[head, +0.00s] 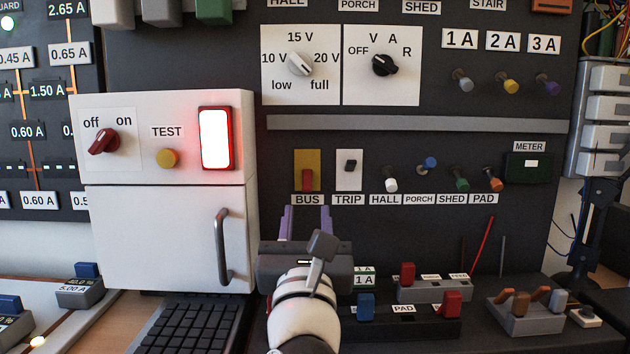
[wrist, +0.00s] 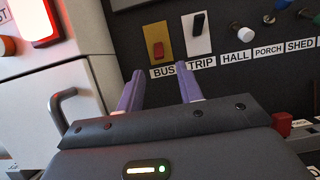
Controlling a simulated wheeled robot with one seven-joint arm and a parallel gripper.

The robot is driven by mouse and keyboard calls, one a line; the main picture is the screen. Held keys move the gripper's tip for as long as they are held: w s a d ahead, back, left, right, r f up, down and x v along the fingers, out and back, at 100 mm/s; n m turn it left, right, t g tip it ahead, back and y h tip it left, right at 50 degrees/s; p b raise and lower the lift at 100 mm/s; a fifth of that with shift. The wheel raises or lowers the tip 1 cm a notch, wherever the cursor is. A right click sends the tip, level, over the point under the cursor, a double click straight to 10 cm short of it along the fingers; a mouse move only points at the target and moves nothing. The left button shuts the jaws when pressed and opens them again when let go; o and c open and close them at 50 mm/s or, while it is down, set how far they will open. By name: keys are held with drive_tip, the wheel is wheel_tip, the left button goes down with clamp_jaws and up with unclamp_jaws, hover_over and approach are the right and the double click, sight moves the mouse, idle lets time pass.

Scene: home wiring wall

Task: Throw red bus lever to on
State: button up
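The red bus lever (head: 307,180) sits on a yellow plate (head: 308,158) above the BUS label (head: 308,199). The lever shows at the lower part of its plate, pointing down. It also shows in the wrist view (wrist: 158,51), above and between my fingertips. My gripper (head: 307,208) has two purple fingers, spread apart with nothing between them. Its fingertips (wrist: 159,71) appear around the BUS label's height, below the lever. I see no contact with the lever; the exact distance to the panel is hard to tell.
The black TRIP lever (head: 350,166) stands up on a white plate just right of the bus plate. Colored knobs (head: 391,184) stick out further right. A white cabinet (head: 150,235) with a grey handle (head: 222,247) is at left. A grey strip (head: 415,123) runs above the levers.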

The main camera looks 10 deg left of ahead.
sight(307, 191)
drive_tip(key=p+x, duration=0.1)
drive_tip(key=x, duration=0.6)
drive_tip(key=shift+w+a+r, duration=0.15)
drive_tip(key=shift+w+r, duration=0.05)
drive_tip(key=shift+w, duration=0.1)
clamp_jaws()
